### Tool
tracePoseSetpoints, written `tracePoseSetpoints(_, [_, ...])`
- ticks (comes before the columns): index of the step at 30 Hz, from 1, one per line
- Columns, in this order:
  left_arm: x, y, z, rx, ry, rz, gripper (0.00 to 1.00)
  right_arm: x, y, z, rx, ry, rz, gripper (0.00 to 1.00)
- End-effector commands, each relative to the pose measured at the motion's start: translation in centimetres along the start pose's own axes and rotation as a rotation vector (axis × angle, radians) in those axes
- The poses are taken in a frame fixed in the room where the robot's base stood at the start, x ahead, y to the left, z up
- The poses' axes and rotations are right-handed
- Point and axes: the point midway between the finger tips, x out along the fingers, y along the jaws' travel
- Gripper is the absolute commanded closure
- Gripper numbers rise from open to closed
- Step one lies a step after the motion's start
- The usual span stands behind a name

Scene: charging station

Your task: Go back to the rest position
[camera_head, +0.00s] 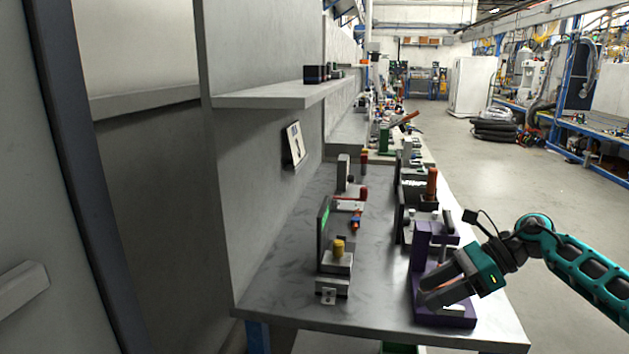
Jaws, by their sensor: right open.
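My right gripper (440,284) comes in from the right on a teal and black arm. It is open, and its fingers are in front of a purple stand (422,245) at the near right of the grey workbench (375,305). A small orange-tinted part shows by the stand's upright, partly hidden by the gripper. I cannot tell whether the fingers touch the stand. My left gripper is not in view.
A grey fixture with a yellow knob (339,248) stands at the bench's near left. Behind the purple stand is a fixture with an orange-brown cylinder (432,184). A shelf (290,95) juts out on the left. Open floor (535,190) lies to the right.

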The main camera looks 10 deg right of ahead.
Motion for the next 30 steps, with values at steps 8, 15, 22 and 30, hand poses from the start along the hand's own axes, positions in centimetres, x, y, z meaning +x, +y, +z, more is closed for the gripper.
tracePoseSetpoints(8, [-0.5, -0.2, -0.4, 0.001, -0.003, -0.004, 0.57, 13.0, 5.9, 4.0, 0.749, -0.632, 0.123, 0.43])
tracePoseSetpoints(15, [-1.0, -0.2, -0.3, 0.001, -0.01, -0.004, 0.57, 16.5, 8.8, 0.4, 1.682, -1.073, 0.207, 0.43])
tracePoseSetpoints(22, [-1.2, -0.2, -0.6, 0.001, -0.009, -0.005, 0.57, 18.9, 14.2, -9.1, 2.625, -1.378, 0.207, 0.43])
tracePoseSetpoints(30, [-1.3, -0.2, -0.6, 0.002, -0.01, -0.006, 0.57, 20.3, 20.4, -15.1, -2.474, 1.18, -0.111, 0.43])
